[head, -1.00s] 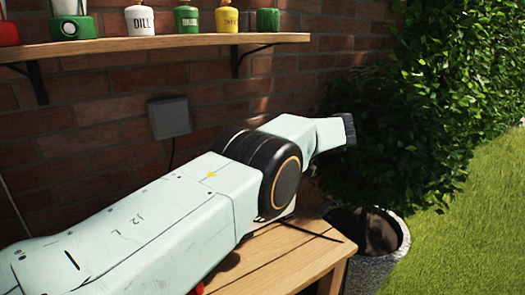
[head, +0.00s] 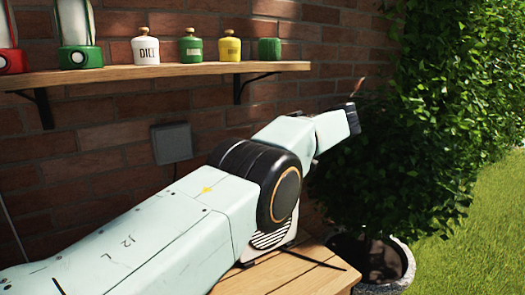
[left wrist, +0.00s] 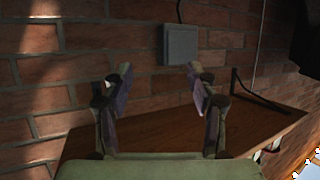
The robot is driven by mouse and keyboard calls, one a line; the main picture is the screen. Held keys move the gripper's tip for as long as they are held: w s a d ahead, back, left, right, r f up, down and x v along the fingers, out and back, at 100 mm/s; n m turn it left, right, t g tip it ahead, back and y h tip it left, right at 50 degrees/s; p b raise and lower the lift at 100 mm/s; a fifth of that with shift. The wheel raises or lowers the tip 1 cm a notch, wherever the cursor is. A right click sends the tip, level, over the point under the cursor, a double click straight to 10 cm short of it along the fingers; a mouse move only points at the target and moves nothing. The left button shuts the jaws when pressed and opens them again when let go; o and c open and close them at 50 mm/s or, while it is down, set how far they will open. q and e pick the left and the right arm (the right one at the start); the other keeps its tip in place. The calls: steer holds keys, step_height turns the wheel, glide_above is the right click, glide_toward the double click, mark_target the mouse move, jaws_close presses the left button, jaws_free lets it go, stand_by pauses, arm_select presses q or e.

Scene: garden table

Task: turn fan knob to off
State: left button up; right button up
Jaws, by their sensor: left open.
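A white thing with dark slats (head: 268,239), perhaps part of the fan, stands on the wooden table (head: 290,272) in the head view. My left arm's dark joint hides most of it. No knob can be made out in either view. My left gripper (left wrist: 159,88) is open and empty in the left wrist view, its two fingers spread in front of the brick wall. In the head view its arm reaches past the table's right end toward the hedge, and the fingers cannot be made out clearly. My right gripper is not in view.
A wall shelf (head: 170,74) holds jars (head: 190,47) and red and green items. A grey wall box (head: 172,143) also shows in the wrist view (left wrist: 181,45), which is upside down with the shelf (left wrist: 255,128) low. A potted hedge (head: 410,150) stands at right.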

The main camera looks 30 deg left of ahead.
arm_select(q)
steer(key=w+a+r+m+t+y+p, duration=0.15)
steer(key=a+r+m+t, duration=0.3)
steer(key=a, duration=0.55)
steer(key=w+a+r+m+t+y+p, duration=0.1)
steer(key=a+r+m+t+p, duration=0.15)
steer(key=a+r+t, duration=0.55)
steer(key=s+d+f+m+h+p, duration=0.1)
steer(key=s+d+f+m+h, duration=0.2)
steer(key=d+f+h, duration=0.2)
steer(key=s+d+f+m+h+p, duration=0.1)
steer(key=s+d+f+m+h, duration=0.3)
steer(key=f+h, duration=0.3)
steer(key=s+d+f+m+h+p, duration=0.1)
steer(key=s+d+f+m+h, duration=0.3)
steer(key=d+f+h, duration=0.2)
steer(key=shift+d+f+g, duration=0.25)
steer(key=shift+d+f, duration=0.25)
steer(key=shift+f, duration=0.35)
steer(key=shift+w+d+f, duration=0.1)
steer(key=shift+w+f, duration=0.05)
steer(key=shift+f, duration=0.05)
steer(key=b+x, duration=0.2)
steer(key=x, duration=0.5)
steer(key=shift+w, duration=0.2)
steer(key=shift+c, duration=0.4)
